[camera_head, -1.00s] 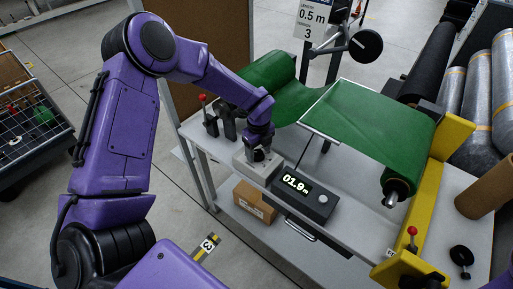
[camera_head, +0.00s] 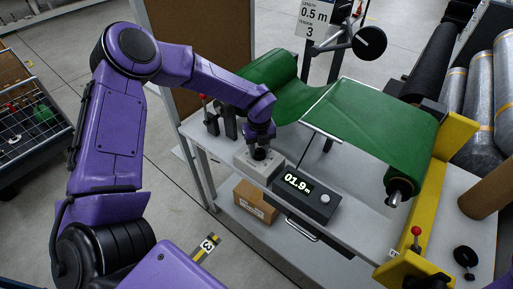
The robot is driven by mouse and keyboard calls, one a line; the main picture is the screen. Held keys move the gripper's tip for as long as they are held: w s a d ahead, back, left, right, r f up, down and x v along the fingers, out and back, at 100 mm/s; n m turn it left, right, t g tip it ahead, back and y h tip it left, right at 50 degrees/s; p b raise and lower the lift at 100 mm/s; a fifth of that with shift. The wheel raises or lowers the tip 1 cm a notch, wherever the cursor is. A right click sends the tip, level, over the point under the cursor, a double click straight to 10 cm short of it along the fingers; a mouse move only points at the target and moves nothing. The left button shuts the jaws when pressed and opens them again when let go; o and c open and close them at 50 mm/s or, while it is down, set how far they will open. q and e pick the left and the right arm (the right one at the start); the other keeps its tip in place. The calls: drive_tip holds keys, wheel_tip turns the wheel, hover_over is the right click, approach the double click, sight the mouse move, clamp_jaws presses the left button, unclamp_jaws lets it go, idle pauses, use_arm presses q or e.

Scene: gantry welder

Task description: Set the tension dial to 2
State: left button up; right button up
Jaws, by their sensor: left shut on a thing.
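My left gripper (camera_head: 261,153) reaches down from the left onto a light grey box (camera_head: 244,164) on the front of the machine table. It is shut on a small dark knob on top of the box, which appears to be the tension dial. The fingers and wrist hide most of the dial, so its setting cannot be read. A dark control unit (camera_head: 324,211) beside the box shows 01.9 m and has a pale round button. A hanging sign (camera_head: 313,24) reads length 0.5 m and tension 3. My right gripper is not in view.
Green sheet (camera_head: 375,120) runs across the table towards a yellow frame (camera_head: 437,185) at the right. A red-topped lever (camera_head: 204,108) stands behind the grey box. A cardboard box (camera_head: 256,201) sits on the lower shelf. A wire cart (camera_head: 30,125) stands at far left.

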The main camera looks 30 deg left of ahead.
use_arm(q)
drive_tip(key=m, duration=0.2)
drive_tip(key=shift+d+m, duration=0.1)
drive_tip(key=shift+m, duration=0.3)
drive_tip(key=m, duration=0.3)
drive_tip(key=shift+m, duration=0.3)
drive_tip(key=m, duration=0.3)
drive_tip(key=shift+m+p, duration=0.3)
drive_tip(key=shift+p, duration=0.05)
drive_tip(key=shift+f+m, duration=0.1)
drive_tip(key=shift+m, duration=1.4)
drive_tip(key=shift+s+m+p, duration=0.1)
drive_tip(key=shift+m+p, duration=0.2)
drive_tip(key=o, duration=1.1)
drive_tip(key=shift+c, duration=0.2)
